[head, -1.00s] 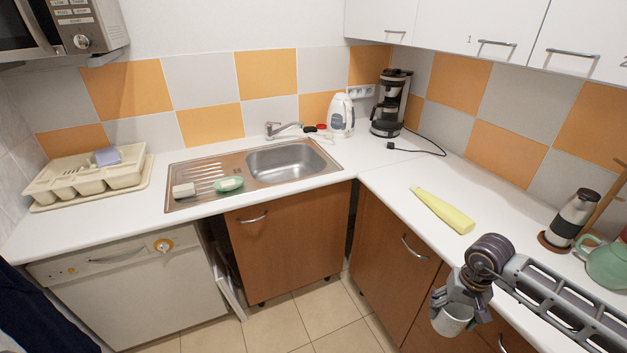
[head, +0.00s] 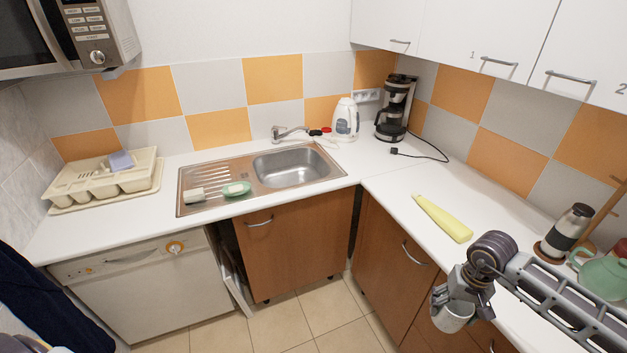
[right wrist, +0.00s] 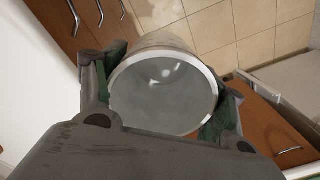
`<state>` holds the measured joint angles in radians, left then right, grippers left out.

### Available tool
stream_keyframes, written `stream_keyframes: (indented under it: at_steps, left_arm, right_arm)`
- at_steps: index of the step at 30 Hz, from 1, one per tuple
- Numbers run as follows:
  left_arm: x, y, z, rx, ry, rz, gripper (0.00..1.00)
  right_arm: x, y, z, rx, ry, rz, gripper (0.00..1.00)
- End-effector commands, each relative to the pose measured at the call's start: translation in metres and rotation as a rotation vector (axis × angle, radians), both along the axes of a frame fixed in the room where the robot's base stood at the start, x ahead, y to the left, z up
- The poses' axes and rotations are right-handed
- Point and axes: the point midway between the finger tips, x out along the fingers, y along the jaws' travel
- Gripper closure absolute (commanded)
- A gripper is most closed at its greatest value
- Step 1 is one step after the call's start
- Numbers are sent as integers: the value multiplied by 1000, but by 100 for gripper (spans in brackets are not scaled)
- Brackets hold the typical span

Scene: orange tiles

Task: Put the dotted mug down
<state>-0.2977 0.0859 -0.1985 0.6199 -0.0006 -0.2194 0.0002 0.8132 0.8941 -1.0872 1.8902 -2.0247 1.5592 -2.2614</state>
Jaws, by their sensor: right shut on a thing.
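A light grey-white mug (head: 452,317) hangs in my right gripper (head: 458,300), in front of the right-hand cabinets and beyond the counter's front edge. No dots can be made out on it. In the right wrist view the mug (right wrist: 165,95) shows its round open rim and its empty grey inside. The two fingers of the right gripper (right wrist: 160,100) press on its opposite sides. Cabinet fronts and floor tiles lie beyond it. My left gripper is not in view.
The white counter (head: 400,190) is clear around a yellow bottle-like object (head: 442,218). A flask (head: 566,232) and a green teapot (head: 604,275) stand at the right. A sink (head: 295,166), kettle (head: 345,119), coffee maker (head: 394,108) and dish rack (head: 105,180) are farther back.

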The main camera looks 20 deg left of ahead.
Motion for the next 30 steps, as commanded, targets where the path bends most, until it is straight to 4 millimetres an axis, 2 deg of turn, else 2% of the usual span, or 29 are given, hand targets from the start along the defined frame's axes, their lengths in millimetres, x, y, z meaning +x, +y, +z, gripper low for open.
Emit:
stream_keyframes:
  at_steps: [1, 6, 13, 30]
  left_arm:
    - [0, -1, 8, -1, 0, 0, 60]
    - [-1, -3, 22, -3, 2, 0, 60]
    - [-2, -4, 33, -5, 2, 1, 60]
    - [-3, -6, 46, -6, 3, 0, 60]
  right_arm:
    - [0, 0, 9, 1, -1, 0, 68]
    - [0, 0, 23, 1, -1, 0, 68]
    - [0, 0, 35, 0, -1, 0, 68]
    - [0, 0, 49, 0, -1, 0, 68]
